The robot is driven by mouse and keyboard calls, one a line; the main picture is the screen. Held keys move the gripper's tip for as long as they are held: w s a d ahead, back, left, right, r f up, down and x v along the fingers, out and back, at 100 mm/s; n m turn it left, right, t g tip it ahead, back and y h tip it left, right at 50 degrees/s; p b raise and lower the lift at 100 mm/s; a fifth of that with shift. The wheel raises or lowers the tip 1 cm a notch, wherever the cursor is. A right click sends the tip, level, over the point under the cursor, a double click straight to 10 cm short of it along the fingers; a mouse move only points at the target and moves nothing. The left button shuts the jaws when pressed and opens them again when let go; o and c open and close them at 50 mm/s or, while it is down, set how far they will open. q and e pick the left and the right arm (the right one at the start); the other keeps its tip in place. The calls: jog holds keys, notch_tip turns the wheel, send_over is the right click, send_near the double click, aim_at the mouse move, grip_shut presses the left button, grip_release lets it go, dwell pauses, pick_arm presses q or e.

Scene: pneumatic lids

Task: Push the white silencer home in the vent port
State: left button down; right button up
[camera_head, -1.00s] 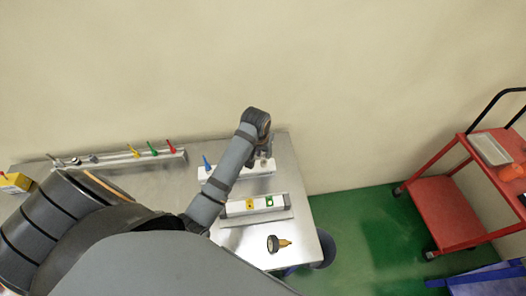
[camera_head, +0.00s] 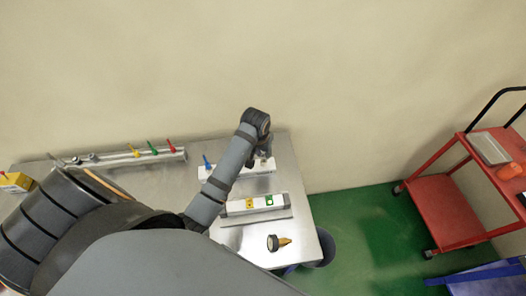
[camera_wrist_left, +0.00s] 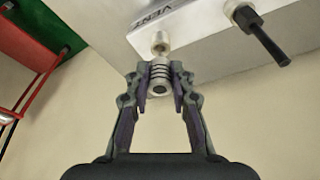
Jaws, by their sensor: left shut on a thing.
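My left gripper (camera_head: 265,161) is over the right end of a white block (camera_head: 255,170) at the back right of the steel table. In the left wrist view, the left gripper (camera_wrist_left: 160,84) is shut on the ribbed, pale grey-white silencer (camera_wrist_left: 160,75). The silencer lines up with a pale round vent port (camera_wrist_left: 160,42) on the white block's face, beside the letters VENT. A narrow neck shows between them; I cannot tell how deep it sits. In the head view the arm and gripper hide the silencer. My right gripper is not in view.
A blue plug (camera_head: 207,162) stands at the block's left end. A rail with coloured plugs (camera_head: 152,156) is at back left. A red trolley (camera_head: 445,205) stands right.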

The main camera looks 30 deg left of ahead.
pick_arm(q)
jog(key=shift+f, duration=1.45)
jog(key=c, duration=1.1)
grip_release()
jog(key=shift+r, duration=0.1)
jog(key=shift+v, duration=3.45)
jog(key=v, duration=0.7)
jog(key=shift+s+a+r, duration=0.1)
jog(key=shift+r, duration=0.1)
